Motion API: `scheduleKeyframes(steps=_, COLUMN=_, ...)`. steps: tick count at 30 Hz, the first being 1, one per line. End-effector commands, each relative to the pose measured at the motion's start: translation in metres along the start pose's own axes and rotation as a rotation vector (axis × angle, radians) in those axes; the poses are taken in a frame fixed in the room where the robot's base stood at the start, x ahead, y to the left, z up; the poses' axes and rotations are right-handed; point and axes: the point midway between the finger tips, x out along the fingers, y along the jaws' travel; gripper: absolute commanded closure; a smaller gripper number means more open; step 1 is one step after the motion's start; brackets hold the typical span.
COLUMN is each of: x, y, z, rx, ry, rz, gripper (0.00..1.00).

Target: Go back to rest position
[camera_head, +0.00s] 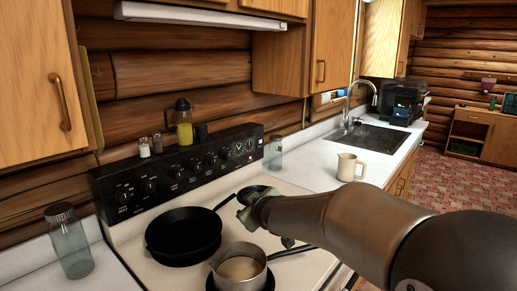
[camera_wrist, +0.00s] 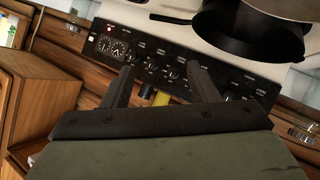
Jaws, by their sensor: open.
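My gripper (camera_head: 252,196) is over the stove, in front of its control panel and right of the black frying pan (camera_head: 183,232). In the wrist view my gripper (camera_wrist: 162,78) shows two dark fingers spread apart with nothing between them. The oil bottle (camera_wrist: 161,99) appears beyond the fingers, apart from them. My arm reaches in from the right in the head view, over the front of the stove. A metal saucepan (camera_head: 239,250) with light contents stands on the front of the stove, below my gripper.
The stove's control panel (camera_head: 175,172) stands behind the pans. The glass bottle with yellow liquid (camera_head: 183,122) and shakers (camera_head: 144,148) are on top of it. A beige mug (camera_head: 349,167) and glass jar (camera_head: 275,152) stand right; a lidded jar (camera_head: 70,245) stands left. Cabinets (camera_head: 292,45) hang above.

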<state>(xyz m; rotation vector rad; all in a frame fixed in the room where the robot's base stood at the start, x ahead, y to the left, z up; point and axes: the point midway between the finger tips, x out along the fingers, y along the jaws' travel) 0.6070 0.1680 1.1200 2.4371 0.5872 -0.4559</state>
Motion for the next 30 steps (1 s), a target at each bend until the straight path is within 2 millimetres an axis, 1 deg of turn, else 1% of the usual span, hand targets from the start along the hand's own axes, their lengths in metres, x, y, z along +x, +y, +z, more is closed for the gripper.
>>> scheduleKeyframes(steps=1, x=-0.015, y=0.002, z=0.024, rx=0.042, ry=-0.077, rz=0.013, gripper=0.46)
scheduleKeyframes(steps=2, x=-0.024, y=0.003, z=0.041, rx=0.075, ry=-0.132, rz=0.019, gripper=0.46)
scheduleKeyframes(steps=3, x=-0.039, y=0.003, z=0.065, rx=0.121, ry=-0.213, rz=0.027, gripper=0.46)
scheduleKeyframes(steps=5, x=-0.066, y=-0.002, z=0.103, rx=0.2, ry=-0.341, rz=0.032, gripper=0.46)
scheduleKeyframes(steps=6, x=-0.084, y=-0.007, z=0.127, rx=0.254, ry=-0.423, rz=0.033, gripper=0.46)
scheduleKeyframes(steps=8, x=-0.114, y=-0.019, z=0.161, rx=0.337, ry=-0.545, rz=0.026, gripper=0.46)
scheduleKeyframes(steps=9, x=-0.134, y=-0.029, z=0.181, rx=0.392, ry=-0.623, rz=0.019, gripper=0.46)
scheduleKeyframes(steps=11, x=-0.164, y=-0.047, z=0.209, rx=0.474, ry=-0.733, rz=0.001, gripper=0.46)
scheduleKeyframes(steps=12, x=-0.183, y=-0.059, z=0.225, rx=0.523, ry=-0.8, rz=-0.013, gripper=0.46)
scheduleKeyframes(steps=15, x=-0.224, y=-0.089, z=0.253, rx=0.633, ry=-0.94, rz=-0.055, gripper=0.46)
scheduleKeyframes(steps=18, x=-0.253, y=-0.113, z=0.269, rx=0.71, ry=-1.036, rz=-0.093, gripper=0.46)
scheduleKeyframes(steps=21, x=-0.269, y=-0.127, z=0.276, rx=0.753, ry=-1.089, rz=-0.119, gripper=0.46)
scheduleKeyframes(steps=24, x=-0.274, y=-0.132, z=0.278, rx=0.769, ry=-1.109, rz=-0.129, gripper=0.46)
scheduleKeyframes(steps=30, x=-0.274, y=-0.132, z=0.278, rx=0.768, ry=-1.109, rz=-0.13, gripper=0.46)
